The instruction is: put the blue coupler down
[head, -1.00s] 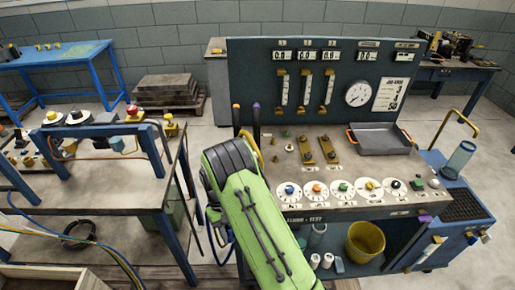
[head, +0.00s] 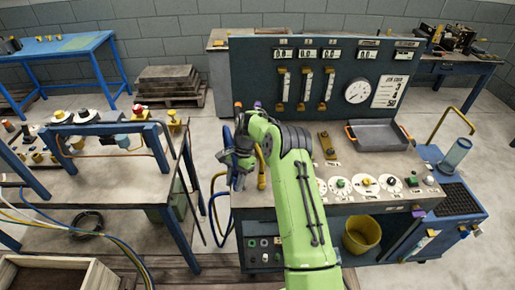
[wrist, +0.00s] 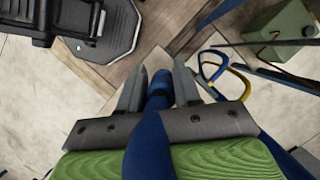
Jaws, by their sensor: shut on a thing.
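The blue coupler (wrist: 160,78) is between the two grey fingers of my gripper (wrist: 158,82) in the wrist view. A thick blue hose (wrist: 152,145) runs from it back past the green wrist. In the head view my gripper (head: 236,160) is at the left end of the green arm, by the left edge of the grey control bench (head: 300,165). The coupler is too small and covered to make out there. In the wrist view, floor and wooden planks lie below the fingers, and the coupler appears clear of them.
A blue-framed workbench (head: 110,195) with several fittings stands on the left. Blue and yellow hose loops (wrist: 225,75) hang beside my gripper in the wrist view. A grey tray (head: 378,134) and a yellow bucket (head: 362,236) are at the control bench.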

